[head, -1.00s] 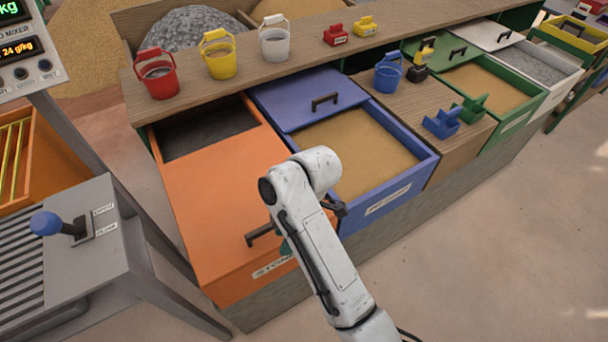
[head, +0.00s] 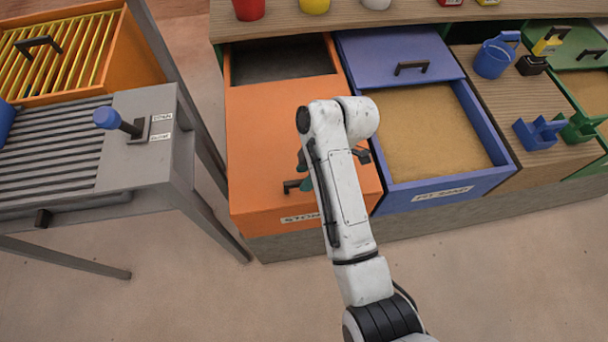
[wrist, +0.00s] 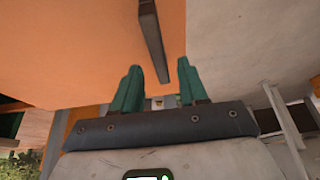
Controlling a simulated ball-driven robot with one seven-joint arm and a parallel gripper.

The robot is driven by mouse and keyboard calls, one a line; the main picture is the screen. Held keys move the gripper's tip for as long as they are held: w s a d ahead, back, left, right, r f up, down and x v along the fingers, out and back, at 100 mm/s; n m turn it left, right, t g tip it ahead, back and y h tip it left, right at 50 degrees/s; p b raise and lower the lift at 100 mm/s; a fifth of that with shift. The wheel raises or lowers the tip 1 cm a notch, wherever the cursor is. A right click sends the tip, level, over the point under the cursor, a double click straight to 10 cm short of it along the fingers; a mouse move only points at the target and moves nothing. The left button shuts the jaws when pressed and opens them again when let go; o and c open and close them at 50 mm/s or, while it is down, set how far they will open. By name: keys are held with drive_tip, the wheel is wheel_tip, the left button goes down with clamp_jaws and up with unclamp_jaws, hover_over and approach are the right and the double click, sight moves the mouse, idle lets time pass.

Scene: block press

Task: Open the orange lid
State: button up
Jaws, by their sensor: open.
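The orange lid (head: 270,150) lies over the front of the orange bin marked with a label starting "STON". A dark strip of contents (head: 280,62) shows uncovered at the bin's back. The lid's dark handle (head: 291,185) is near the front edge, partly hidden by my arm. In the wrist view the handle (wrist: 153,40) stands just beyond my gripper (wrist: 158,85). The two green fingers are apart with nothing between them, and the handle's near end points toward the gap. In the head view my arm covers most of the gripper; a bit of green shows beside the handle.
A blue bin of sand (head: 430,130) with its blue lid (head: 395,55) slid back stands right of the orange bin. A grey machine table with a blue-knobbed lever (head: 107,118) stands at left. Buckets line the back shelf (head: 400,20). The floor in front is clear.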

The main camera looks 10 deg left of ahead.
drive_tip(key=shift+x, duration=0.95)
clamp_jaws()
